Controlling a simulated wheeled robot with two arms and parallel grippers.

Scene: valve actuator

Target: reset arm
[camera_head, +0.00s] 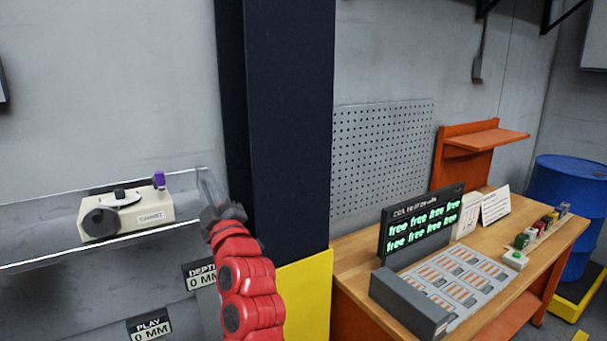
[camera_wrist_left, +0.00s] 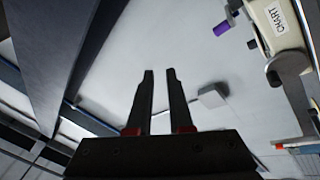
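My red left arm rises in the middle of the head view, and its grey left gripper (camera_head: 205,185) is just right of a cream-coloured device. That cream device (camera_head: 148,214) has a dark round knob, a small black top part, a purple tip and a label. In the left wrist view the device (camera_wrist_left: 272,22) is at the upper right, with its label reading "CHART". In that view the two dark fingers of the left gripper (camera_wrist_left: 160,75) stand parallel with a gap between them and nothing in the gap. My right gripper is not seen.
A dark blue column (camera_head: 285,130) stands behind my left arm. Signs reading "DEPTH" (camera_head: 200,275) and "PLAY" (camera_head: 150,326) are below the device. At right, a wooden bench (camera_head: 375,300) carries a display (camera_head: 422,222) of green "free" words and several small parts. A blue drum (camera_head: 568,190) stands beyond it.

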